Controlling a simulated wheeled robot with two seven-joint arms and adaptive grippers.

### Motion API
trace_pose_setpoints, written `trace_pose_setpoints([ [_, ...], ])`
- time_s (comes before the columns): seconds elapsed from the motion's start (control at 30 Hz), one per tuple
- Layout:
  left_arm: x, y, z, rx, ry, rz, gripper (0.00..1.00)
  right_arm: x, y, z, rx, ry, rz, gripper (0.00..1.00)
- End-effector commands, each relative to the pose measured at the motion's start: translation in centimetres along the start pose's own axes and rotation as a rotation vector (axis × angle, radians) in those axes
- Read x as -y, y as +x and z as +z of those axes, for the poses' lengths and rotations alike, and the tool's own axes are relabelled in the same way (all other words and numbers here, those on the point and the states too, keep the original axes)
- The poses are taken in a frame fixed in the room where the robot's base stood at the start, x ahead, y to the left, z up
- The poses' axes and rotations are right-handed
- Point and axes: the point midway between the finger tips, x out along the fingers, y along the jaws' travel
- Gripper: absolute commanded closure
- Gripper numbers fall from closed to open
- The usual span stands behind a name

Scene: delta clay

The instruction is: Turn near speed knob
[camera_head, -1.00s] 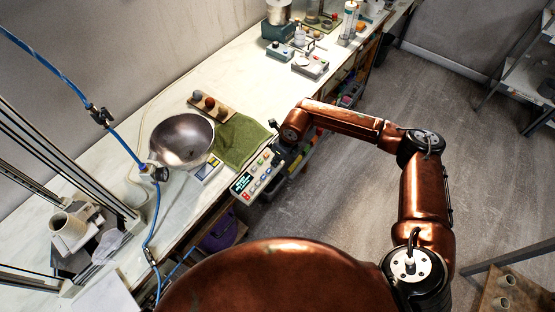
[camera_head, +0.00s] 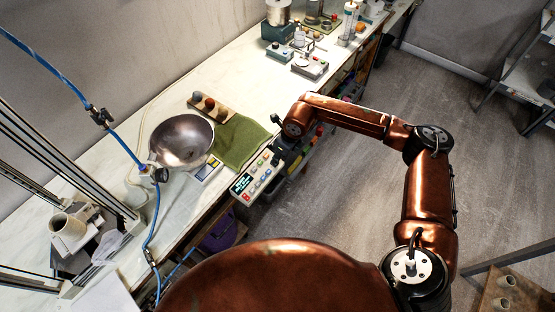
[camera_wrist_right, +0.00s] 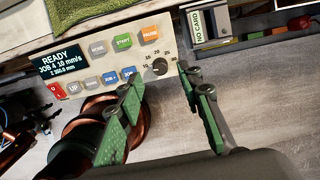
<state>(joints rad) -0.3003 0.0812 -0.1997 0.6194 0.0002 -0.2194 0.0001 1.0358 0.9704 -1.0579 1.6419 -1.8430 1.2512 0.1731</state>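A light control panel (camera_head: 257,172) with a dark display and coloured buttons sits at the bench's front edge. In the right wrist view the panel (camera_wrist_right: 110,52) shows a display reading READY, START and PAUSE buttons, and a small black round knob (camera_wrist_right: 160,67) with a numbered scale at its right end. My right gripper (camera_wrist_right: 158,74) is open, its green-padded fingers on either side of the knob in the picture. No contact with the knob is visible. In the head view my right gripper is dark and partly hidden near the panel's far end. My left gripper is not in view.
A green cloth (camera_head: 240,141) lies behind the panel, beside a metal bowl (camera_head: 182,141) and a wooden block holding small round pieces (camera_head: 211,106). A blue hose (camera_head: 135,158) hangs at the left.

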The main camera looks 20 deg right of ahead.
Motion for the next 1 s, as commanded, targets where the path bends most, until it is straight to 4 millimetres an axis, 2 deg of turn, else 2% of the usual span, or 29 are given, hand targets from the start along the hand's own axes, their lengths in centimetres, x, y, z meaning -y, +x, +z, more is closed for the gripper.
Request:
trace_pose_setpoints([
  [0.03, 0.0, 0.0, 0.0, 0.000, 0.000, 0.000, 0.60, 0.1, -1.3, 0.1, 0.003, -0.001, -0.003, 0.66],
  [0.2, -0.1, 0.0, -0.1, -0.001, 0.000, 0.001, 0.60, 0.1, -4.8, 0.1, 0.003, 0.000, -0.003, 0.66],
  [0.4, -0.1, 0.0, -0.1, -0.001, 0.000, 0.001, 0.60, 0.0, -7.4, 0.1, 0.001, 0.000, -0.001, 0.66],
  [0.6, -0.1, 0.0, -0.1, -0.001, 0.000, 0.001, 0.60, 0.0, -8.4, 0.0, 0.000, 0.000, 0.000, 0.66],
  [1.0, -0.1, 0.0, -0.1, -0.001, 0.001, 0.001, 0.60, 0.0, -8.3, 0.1, 0.000, 0.000, 0.000, 0.66],
])
